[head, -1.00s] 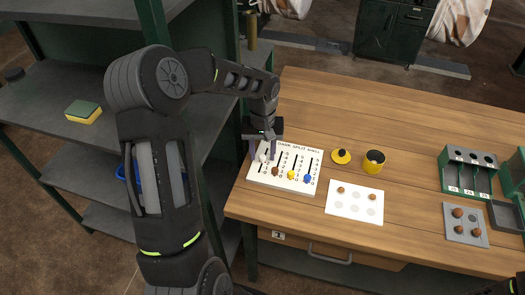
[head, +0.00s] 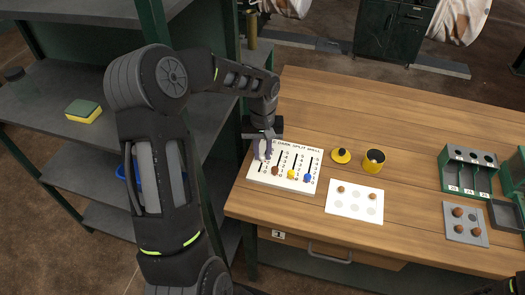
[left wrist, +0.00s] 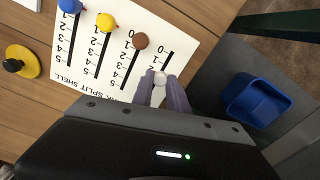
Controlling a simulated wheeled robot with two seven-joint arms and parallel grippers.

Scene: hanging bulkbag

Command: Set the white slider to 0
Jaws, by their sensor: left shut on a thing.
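The white slider knob (left wrist: 160,78) sits between the fingertips of my left gripper (left wrist: 160,88), which is shut on it. Its slot runs on from the knob toward the 0 end of the scale, and the knob stands apart from that end, near the middle marks. In the head view my left gripper (head: 264,149) is over the far left part of the white slider board (head: 287,183) and mostly hides the knob. The brown (left wrist: 140,40), yellow (left wrist: 105,22) and blue (left wrist: 70,5) knobs are at the 0 end.
Right of the board are a yellow lid (head: 341,156), a yellow pot (head: 374,161) and a white card (head: 354,203). A green rack (head: 466,172) and grey tray (head: 467,225) are farther right. A dark shelf (head: 70,140) stands left of the wooden table (head: 410,130).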

